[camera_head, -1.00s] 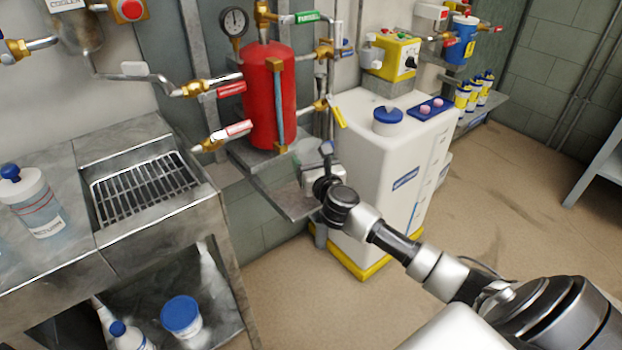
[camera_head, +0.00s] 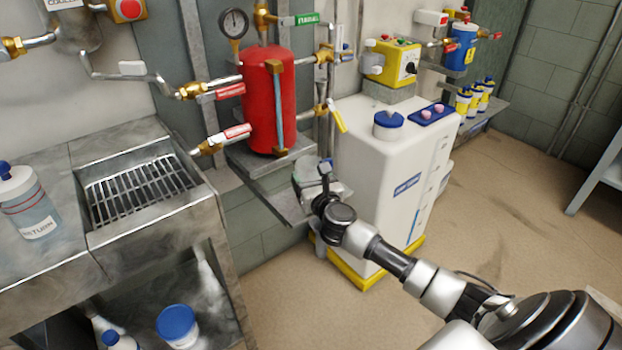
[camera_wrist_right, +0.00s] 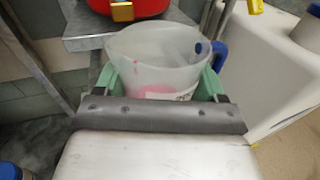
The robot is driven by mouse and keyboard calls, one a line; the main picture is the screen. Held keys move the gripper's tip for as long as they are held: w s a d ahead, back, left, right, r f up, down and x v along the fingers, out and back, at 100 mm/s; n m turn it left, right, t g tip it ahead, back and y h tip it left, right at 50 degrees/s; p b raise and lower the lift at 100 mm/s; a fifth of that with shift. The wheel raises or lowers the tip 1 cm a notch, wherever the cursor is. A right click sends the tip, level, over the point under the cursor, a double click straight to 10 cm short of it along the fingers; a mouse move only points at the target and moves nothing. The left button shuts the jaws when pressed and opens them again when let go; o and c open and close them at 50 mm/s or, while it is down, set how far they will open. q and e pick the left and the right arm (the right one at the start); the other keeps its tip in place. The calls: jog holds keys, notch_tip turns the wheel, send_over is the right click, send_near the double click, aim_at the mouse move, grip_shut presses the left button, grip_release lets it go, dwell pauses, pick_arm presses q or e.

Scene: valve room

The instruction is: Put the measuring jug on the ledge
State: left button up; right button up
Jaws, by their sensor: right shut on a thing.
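The measuring jug (camera_wrist_right: 160,62) is translucent with a blue handle (camera_wrist_right: 220,56) and some pink at its bottom. In the right wrist view it is upright between the green fingers of my right gripper (camera_wrist_right: 165,85), which is shut on it. In the head view the jug (camera_head: 304,172) is partly hidden by my right gripper (camera_head: 318,185). It is at the grey metal ledge (camera_head: 276,200) below the red tank. I cannot tell whether its base touches the ledge. My left gripper is not in view.
The red tank (camera_head: 268,100) stands on a grey shelf close behind the jug. A white container (camera_head: 385,160) with a blue cap stands close on the right. A steel sink (camera_head: 140,190) is on the left. Pipes and valves run along the wall.

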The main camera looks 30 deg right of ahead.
jog(key=o, duration=1)
jog(key=shift+f, duration=0.1)
jog(key=shift+c, duration=0.2)
jog(key=p+v, duration=0.1)
jog(key=v, duration=0.2)
jog(key=p+v, duration=0.2)
jog(key=v, duration=0.7)
jog(key=s+a+f+n+g+y, duration=0.3)
jog(key=s+a+n+y, duration=0.25)
jog(key=a+n, duration=0.7)
jog(key=s+a+f+n+g+y, duration=0.2)
jog(key=s+a+n+y, duration=0.35)
jog(key=n, duration=1.15)
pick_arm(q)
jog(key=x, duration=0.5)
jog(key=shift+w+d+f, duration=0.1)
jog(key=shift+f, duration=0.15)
pick_arm(e)
jog(key=s+d+f+n+g+h, duration=0.3)
jog(key=s+f+n+g+h, duration=0.3)
jog(key=s+f+n+g, duration=0.3)
notch_tip(320, 180, down, 2)
jog(key=s+n, duration=0.2)
jog(key=shift+s+d+n+h, duration=0.35)
jog(key=shift+h, duration=0.05)
